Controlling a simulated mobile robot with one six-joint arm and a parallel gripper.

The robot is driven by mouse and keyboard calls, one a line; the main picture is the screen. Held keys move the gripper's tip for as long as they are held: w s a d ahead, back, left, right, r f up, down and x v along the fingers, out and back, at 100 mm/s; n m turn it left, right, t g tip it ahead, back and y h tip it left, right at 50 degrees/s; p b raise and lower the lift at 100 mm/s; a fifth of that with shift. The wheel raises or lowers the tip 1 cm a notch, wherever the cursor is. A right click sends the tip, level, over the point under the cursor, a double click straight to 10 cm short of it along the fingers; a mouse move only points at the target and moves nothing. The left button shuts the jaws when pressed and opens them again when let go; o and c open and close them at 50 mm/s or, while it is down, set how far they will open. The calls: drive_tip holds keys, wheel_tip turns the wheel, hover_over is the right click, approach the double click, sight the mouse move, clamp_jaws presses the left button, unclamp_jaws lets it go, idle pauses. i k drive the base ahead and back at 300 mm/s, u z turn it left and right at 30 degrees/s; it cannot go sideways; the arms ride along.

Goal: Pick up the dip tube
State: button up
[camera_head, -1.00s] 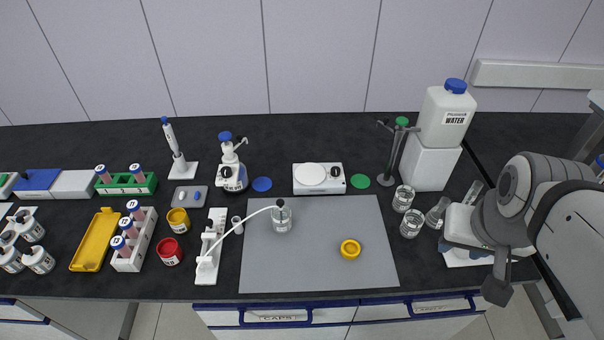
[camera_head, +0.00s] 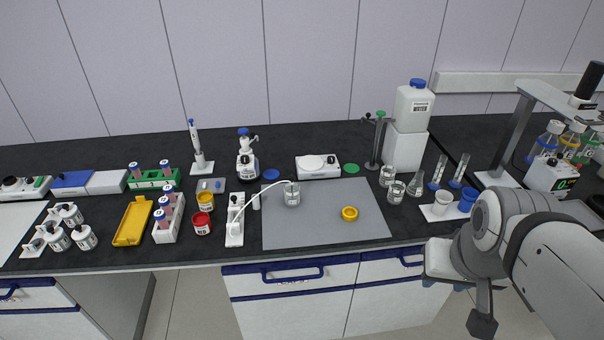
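A thin white curved tube (camera_head: 262,189), which looks like the dip tube, arches from a white stand (camera_head: 235,222) to a small clear glass vessel (camera_head: 292,197) on the grey mat. Its right end is at the top of that vessel; how deep it reaches inside I cannot tell. My arm is at the lower right, in front of the bench and well away from the tube. A dark blocky part at its end, probably my gripper (camera_head: 482,323), hangs low over the floor. Its fingers are not clear, and I see nothing held.
The grey mat (camera_head: 340,225) has free room around a yellow ring (camera_head: 349,213). Glass beakers (camera_head: 396,191) and a white cup (camera_head: 442,203) stand right of it. Red (camera_head: 202,223) and yellow jars and a vial rack stand left. A bottle dispenser (camera_head: 247,165) stands behind.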

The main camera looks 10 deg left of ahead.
sight(292, 177)
drive_tip(key=u, duration=0.6)
drive_tip(key=i, duration=1)
drive_tip(key=u, duration=0.05)
